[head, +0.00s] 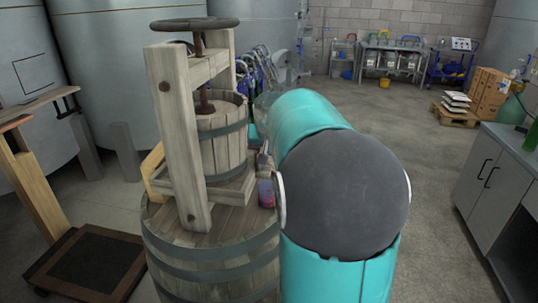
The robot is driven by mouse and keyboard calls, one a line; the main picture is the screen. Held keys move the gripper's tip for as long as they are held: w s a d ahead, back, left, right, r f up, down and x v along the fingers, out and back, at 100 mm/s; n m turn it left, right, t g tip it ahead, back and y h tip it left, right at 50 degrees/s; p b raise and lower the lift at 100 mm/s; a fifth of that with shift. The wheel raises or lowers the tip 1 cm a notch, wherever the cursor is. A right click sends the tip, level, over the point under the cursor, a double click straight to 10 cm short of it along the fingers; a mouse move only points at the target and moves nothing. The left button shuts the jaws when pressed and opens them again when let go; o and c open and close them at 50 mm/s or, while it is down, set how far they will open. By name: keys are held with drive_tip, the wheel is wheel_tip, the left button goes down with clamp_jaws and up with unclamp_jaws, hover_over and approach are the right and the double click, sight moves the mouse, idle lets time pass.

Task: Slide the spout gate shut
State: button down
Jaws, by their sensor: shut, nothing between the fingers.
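A wooden screw press (180,130) stands on top of a wooden barrel (215,262) left of the middle. The press has a slatted basket (220,150) with metal bands and a dark handwheel (195,23) on top. A small red and purple item (266,192) sits at the right edge of the barrel top, partly covered by my arm; I cannot tell what it is. I cannot make out the spout or its gate; my teal and dark arm covers the area right of the press. My gripper is not visible behind the arm.
A wooden stand with a dark platform (90,265) is at the lower left. Grey cabinets (500,175) stand at the right. A pallet with boxes (488,95), a blue cart (452,65) and a workbench (393,55) are at the back. The floor right of my arm is clear.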

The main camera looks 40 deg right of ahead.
drive_tip(key=v, duration=0.6)
drive_tip(key=shift+r, duration=0.4)
drive_tip(key=shift+s+a, duration=0.1)
drive_tip(key=s+a+f+n+y, duration=0.15)
drive_tip(key=s+a, duration=0.25)
drive_tip(key=a, duration=0.5)
drive_tip(key=s+a+f+n+y, duration=0.15)
drive_tip(key=s+a, duration=0.25)
drive_tip(key=a, duration=0.4)
drive_tip(key=s+a+f+n, duration=0.1)
drive_tip(key=s+a+n, duration=0.3)
drive_tip(key=a, duration=0.5)
drive_tip(key=s+a+f+y, duration=0.1)
drive_tip(key=s+a+f, duration=0.3)
drive_tip(key=s, duration=0.4)
drive_tip(key=shift+a+f+n, duration=0.4)
drive_tip(key=shift+a, duration=0.4)
